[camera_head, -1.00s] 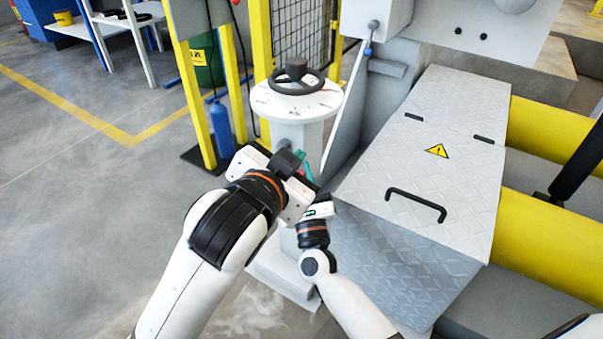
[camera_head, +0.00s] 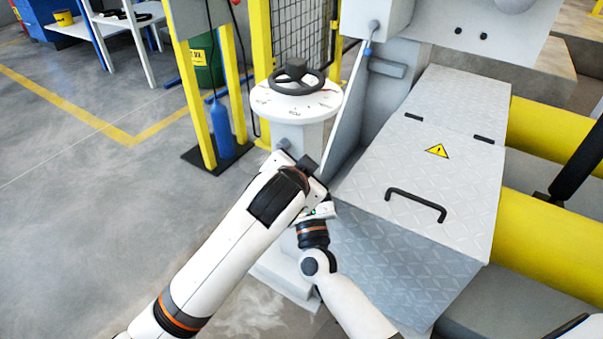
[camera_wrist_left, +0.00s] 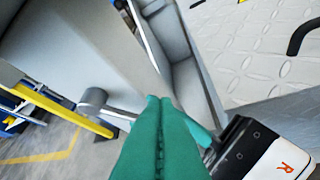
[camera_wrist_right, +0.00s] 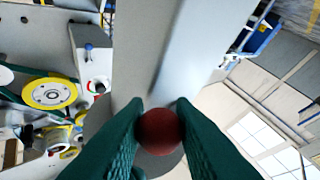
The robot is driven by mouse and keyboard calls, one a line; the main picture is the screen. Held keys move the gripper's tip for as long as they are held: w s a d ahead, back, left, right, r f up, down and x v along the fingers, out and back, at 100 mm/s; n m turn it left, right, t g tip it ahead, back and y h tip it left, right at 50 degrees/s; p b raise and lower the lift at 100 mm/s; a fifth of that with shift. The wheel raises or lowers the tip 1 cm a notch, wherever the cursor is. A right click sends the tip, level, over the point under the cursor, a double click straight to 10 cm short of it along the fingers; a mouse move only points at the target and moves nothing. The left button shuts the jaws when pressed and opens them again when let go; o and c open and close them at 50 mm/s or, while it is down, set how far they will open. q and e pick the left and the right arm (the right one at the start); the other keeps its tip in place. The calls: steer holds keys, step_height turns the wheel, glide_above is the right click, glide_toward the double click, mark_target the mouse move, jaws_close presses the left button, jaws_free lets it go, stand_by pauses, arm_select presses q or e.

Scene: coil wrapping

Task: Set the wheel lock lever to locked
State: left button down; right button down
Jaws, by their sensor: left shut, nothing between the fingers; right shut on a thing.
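The wheel lock lever's dark red ball knob (camera_wrist_right: 159,131) sits between the green fingers of my right gripper (camera_wrist_right: 158,112), which is shut on it. In the left wrist view a grey round hub with a short bar (camera_wrist_left: 93,101) sticks out from the pedestal; the bar passes behind the green fingers. My left gripper (camera_wrist_left: 160,104) is shut and empty, in front of the pedestal. In the head view my left wrist hides both grippers' fingers and the lever. The pedestal (camera_head: 300,134) carries a black handwheel (camera_head: 297,78) on a marked white disc. The lever's setting cannot be read.
A grey tread-plate box (camera_head: 400,165) with a black handle (camera_head: 416,204) stands close on the right. Yellow posts (camera_head: 197,95) and a blue cylinder (camera_head: 221,130) stand behind left. The floor at left is clear. My two wrists are very close together.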

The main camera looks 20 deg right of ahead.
steer(key=shift+r, duration=0.4)
arm_select(q)
steer(key=shift+w+a+f, duration=0.15)
steer(key=shift+w+f, duration=0.3)
steer(key=shift+f, duration=0.4)
steer(key=shift+w+a+f+t, duration=0.25)
steer(key=shift+a+f+t, duration=0.05)
steer(key=shift+f, duration=0.4)
arm_select(e)
steer(key=shift+s, duration=0.1)
steer(key=c, duration=1.2)
jaws_free()
steer(key=shift+c, duration=0.2)
arm_select(q)
steer(key=shift+d, duration=0.1)
arm_select(e)
steer(key=shift+o, duration=0.3)
arm_select(q)
steer(key=shift+r, duration=0.15)
arm_select(e)
steer(key=shift+f, duration=0.2)
